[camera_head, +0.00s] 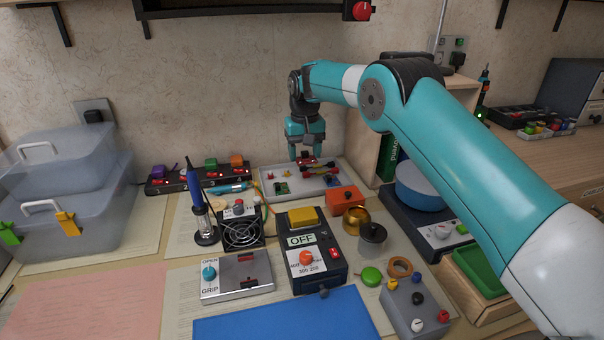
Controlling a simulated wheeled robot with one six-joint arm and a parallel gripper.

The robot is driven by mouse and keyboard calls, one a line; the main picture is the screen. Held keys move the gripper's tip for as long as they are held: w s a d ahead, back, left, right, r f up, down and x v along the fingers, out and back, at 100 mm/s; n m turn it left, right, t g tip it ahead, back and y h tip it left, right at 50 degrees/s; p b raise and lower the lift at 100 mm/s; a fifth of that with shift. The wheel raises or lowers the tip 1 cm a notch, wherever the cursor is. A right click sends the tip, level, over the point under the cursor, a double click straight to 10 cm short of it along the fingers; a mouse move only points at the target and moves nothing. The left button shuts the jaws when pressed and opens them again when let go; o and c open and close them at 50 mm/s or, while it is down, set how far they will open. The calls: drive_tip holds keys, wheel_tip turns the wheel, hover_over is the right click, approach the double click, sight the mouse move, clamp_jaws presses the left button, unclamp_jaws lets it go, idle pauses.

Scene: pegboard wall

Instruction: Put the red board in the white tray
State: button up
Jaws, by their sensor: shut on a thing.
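The white tray (268,179) lies on the bench against the back wall, in the middle of the view. My gripper (307,154) points down over the back part of the tray and is shut on the red board (318,168). The board is small in view and partly hidden by the fingers. It is over the tray's inside; I cannot tell whether it touches the floor of the tray. A small green board (281,188) lies in the tray at the left, and other small dark parts lie near it.
An orange box (345,200), a black heater unit (310,255) marked OFF, a small fan (241,232) and a soldering iron (197,195) stand before and left of the tray. A power strip (175,183) lies left. A blue mat (285,318) is clear in front.

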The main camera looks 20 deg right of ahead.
sight(306, 184)
drive_tip(key=f, duration=0.7)
drive_tip(key=shift+s+d+f, duration=0.1)
drive_tip(key=shift+d+f, duration=0.1)
drive_tip(key=shift+f, duration=0.2)
drive_tip(key=shift+f, duration=0.2)
drive_tip(key=o, duration=0.9)
drive_tip(key=shift+r, duration=0.15)
